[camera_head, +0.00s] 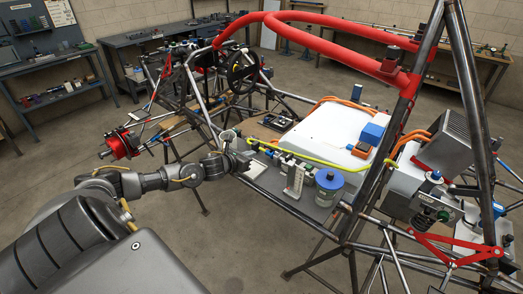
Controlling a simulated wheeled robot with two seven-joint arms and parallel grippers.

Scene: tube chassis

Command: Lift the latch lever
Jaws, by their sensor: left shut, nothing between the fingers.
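My left arm comes in from the left and reaches the near edge of the tube chassis (210,125). My left gripper (247,162) is small in the view, shut and empty, at the left end of a grey shelf (268,184) in the chassis. I cannot make out a latch lever for certain. A pale upright block with slots (295,179) stands on the shelf, right of the gripper and apart from it. My right gripper is not in view.
A blue-lidded jar (329,187) stands right of the block. A yellow hose (310,158) runs behind them, in front of a white battery-like box (325,130). Red padded tubes (330,42) arch above. Workbenches (165,40) line the walls.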

